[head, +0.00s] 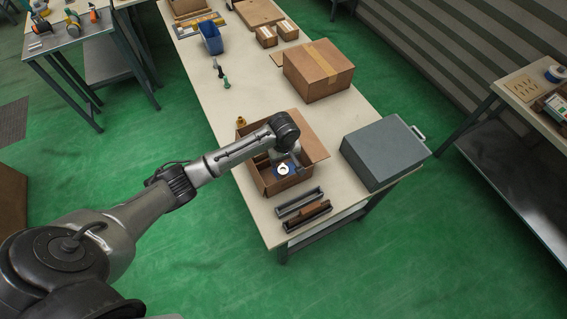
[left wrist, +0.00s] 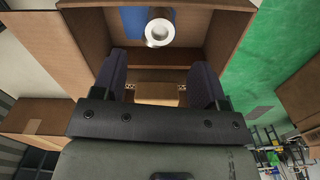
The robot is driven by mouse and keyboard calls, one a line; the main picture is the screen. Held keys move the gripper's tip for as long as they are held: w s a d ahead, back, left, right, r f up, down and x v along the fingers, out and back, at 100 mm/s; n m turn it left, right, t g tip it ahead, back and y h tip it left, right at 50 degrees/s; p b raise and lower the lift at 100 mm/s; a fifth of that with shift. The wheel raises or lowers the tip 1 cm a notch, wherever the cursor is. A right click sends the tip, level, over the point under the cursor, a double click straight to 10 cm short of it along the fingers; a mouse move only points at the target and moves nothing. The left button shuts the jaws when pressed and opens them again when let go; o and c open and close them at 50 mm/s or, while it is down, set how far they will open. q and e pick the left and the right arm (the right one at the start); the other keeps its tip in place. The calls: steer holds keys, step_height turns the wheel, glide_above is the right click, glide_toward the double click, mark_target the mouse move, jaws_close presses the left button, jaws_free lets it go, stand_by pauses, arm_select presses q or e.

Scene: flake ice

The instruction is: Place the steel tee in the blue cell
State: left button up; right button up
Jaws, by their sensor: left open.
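An open cardboard box (head: 262,180) stands on the table in the head view. The steel tee (head: 282,169) shows inside it as a pale ring against the blue cell (head: 291,172). In the left wrist view the tee (left wrist: 158,32) stands with its round opening toward the camera, over the blue cell (left wrist: 130,22). My left gripper (left wrist: 158,78) is open, its dark fingers apart inside the box, with the tee beyond the fingertips and not between them. In the head view my wrist hides part of the box and the fingers. My right gripper is not in view.
A grey case (head: 384,152) stands right of the box. Dark trays (head: 303,209) lie at the table's near end. A closed carton (head: 318,70), a blue bin (head: 211,38) and a small green-based item (head: 226,83) stand farther back. Bare tabletop lies left of the carton.

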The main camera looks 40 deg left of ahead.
arm_select(q)
steer(key=s+d+f+m+t+h, duration=0.1)
steer(key=s+d+m, duration=0.35)
steer(key=s, duration=0.25)
steer(key=s+d+f+m, duration=0.1)
steer(key=s+d+m, duration=0.2)
steer(key=s+d, duration=0.3)
steer(key=s+r+m+t, duration=0.1)
steer(key=s+r+m, duration=0.1)
steer(key=s, duration=0.6)
steer(key=s+a+r+m+t, duration=0.1)
steer(key=s+r+m, duration=0.2)
steer(key=s, duration=0.5)
steer(key=shift+r+m+t+y, duration=0.3)
steer(key=shift+m+y, duration=0.1)
steer(key=shift+m, duration=0.25)
steer(key=shift+s+a, duration=0.1)
step_height(320, 180, up, 19)
steer(key=p, duration=1.9)
steer(key=shift+f, duration=0.1)
